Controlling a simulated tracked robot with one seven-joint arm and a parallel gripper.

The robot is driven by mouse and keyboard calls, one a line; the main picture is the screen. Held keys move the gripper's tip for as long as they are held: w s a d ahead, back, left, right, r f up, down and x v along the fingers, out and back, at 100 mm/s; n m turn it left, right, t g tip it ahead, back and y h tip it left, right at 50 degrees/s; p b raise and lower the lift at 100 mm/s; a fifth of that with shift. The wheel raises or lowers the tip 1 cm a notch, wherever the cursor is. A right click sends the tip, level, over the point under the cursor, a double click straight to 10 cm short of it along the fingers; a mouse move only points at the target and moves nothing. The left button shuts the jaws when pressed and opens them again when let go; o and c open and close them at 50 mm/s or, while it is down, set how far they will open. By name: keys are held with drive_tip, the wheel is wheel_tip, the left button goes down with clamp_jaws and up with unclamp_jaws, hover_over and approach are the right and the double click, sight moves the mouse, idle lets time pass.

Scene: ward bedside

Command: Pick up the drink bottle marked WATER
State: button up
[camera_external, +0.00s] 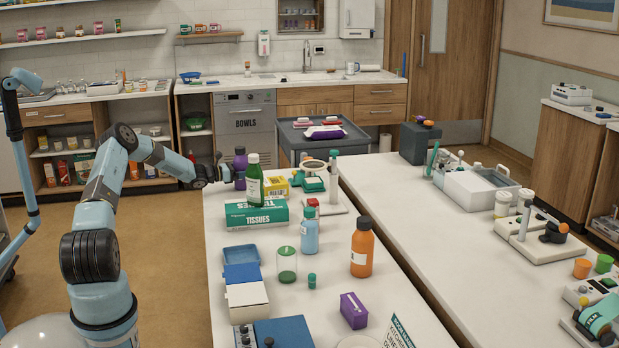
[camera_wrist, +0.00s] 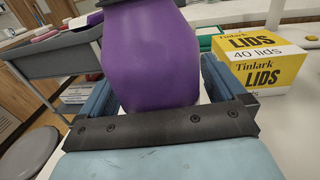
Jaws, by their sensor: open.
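A purple bottle with a dark cap (camera_external: 240,163) stands at the far left edge of the white table. It fills the middle of the wrist view (camera_wrist: 150,55), between the fingers of my gripper (camera_wrist: 163,88). My gripper (camera_external: 229,175) is open around the bottle; I cannot tell whether either finger touches it. No WATER marking shows on its visible side. A green bottle with a white label (camera_external: 254,188), a light-blue bottle (camera_external: 309,238) and an orange bottle (camera_external: 361,252) also stand on the table. Their labels are too small to read.
A yellow LIDS box (camera_wrist: 262,60) stands right of the purple bottle. A green TISSUES box (camera_external: 256,216) lies nearer. A grey trolley (camera_wrist: 50,60) stands beyond the table. The table (camera_external: 390,300) also holds a purple box (camera_external: 353,310) and blue containers (camera_external: 241,254).

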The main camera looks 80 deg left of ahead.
drive_tip(key=c, duration=1.2)
drive_tip(key=shift+c, duration=0.2)
